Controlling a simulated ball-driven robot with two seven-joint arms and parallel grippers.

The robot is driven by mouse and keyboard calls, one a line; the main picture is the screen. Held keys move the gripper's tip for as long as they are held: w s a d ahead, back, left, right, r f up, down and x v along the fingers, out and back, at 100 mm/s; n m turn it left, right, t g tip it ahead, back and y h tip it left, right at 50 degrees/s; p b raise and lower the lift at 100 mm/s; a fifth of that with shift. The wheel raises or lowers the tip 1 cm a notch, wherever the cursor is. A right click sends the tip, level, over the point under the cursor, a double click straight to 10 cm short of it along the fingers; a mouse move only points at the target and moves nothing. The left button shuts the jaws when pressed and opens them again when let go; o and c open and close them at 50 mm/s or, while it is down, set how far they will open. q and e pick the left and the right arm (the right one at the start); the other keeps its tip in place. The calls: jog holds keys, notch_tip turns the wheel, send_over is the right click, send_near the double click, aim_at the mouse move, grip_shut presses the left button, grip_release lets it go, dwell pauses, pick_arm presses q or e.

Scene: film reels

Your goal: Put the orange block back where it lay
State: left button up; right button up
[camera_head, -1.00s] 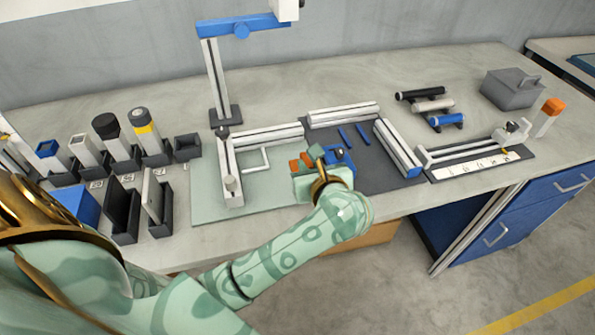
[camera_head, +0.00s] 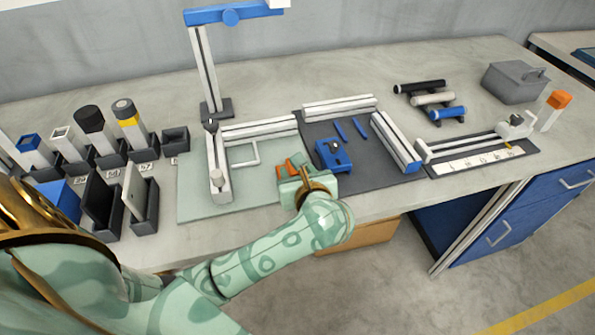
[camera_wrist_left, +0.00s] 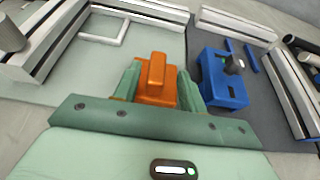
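The orange block (camera_head: 287,168) is between the fingers of my left gripper (camera_head: 296,181), above the pale green mat (camera_head: 250,198) near its right edge. In the left wrist view the block (camera_wrist_left: 156,82), with a raised narrow ridge, has a green finger against each side. My left gripper (camera_wrist_left: 157,88) is shut on it there. Whether the block touches the mat is hard to tell. My right gripper is not in view.
A blue block (camera_head: 333,155) with a knob sits on the dark mat, just right of my gripper. Silver rails (camera_head: 217,170) border the mats; a white square frame (camera_head: 243,154) lies on the green mat. Dark holders stand at left. The green mat's front is clear.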

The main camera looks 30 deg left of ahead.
pick_arm(q)
jog(key=shift+a, duration=0.1)
jog(key=shift+s+r, duration=0.1)
jog(key=shift+r, duration=0.15)
jog(key=p+v, duration=0.2)
jog(key=v, duration=1)
jog(key=shift+p, duration=0.4)
